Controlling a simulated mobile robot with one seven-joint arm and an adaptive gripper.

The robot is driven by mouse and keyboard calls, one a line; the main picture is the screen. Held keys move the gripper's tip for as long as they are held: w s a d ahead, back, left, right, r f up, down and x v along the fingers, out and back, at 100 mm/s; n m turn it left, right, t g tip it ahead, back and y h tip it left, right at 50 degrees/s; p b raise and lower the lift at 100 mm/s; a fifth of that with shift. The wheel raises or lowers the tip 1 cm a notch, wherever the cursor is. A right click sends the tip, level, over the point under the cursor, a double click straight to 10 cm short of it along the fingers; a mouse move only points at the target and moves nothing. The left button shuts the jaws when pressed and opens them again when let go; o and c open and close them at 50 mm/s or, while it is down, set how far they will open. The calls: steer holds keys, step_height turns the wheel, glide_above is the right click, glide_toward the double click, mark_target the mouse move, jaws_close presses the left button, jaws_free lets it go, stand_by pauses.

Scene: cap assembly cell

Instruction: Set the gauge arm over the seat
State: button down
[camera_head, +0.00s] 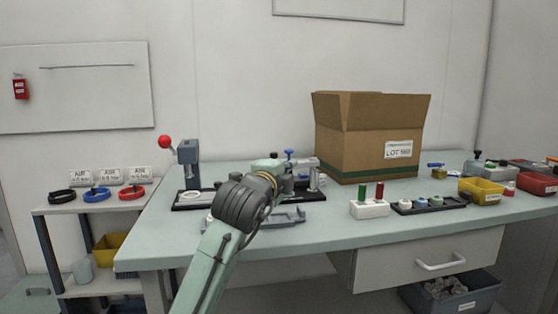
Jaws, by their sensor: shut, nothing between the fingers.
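A gauge-like fixture stands on the bench behind my arm, with a grey block (304,170) and a blue knob (288,153). My wrist covers much of it, so I cannot make out the gauge arm's position or whether it lies over a seat. To its left is a small press (187,153) with a red ball lever. A round white seat-like ring (193,196) lies on the press's dark base. My arm reaches up from the bottom and its dark wrist is in front of the fixture. My gripper's fingers are hidden behind the wrist.
A large open cardboard box (348,155) stands behind on the bench (345,237). To the right are a white block with red and green pins (369,208), a dark tray of caps (400,206) and a yellow bin (481,197). A shelf (60,209) with coloured rings stands left.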

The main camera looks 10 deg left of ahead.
steer(key=w+a, duration=0.1)
steer(key=w, duration=0.1)
steer(key=w+a, duration=0.1)
steer(key=w, duration=0.1)
steer(key=shift+a+p, duration=0.15)
steer(key=shift+p, duration=0.15)
steer(key=shift+a, duration=0.1)
steer(key=w+a+p, duration=0.1)
steer(key=w+a, duration=0.1)
steer(key=shift+w+a, duration=0.25)
steer(key=shift+a, duration=0.15)
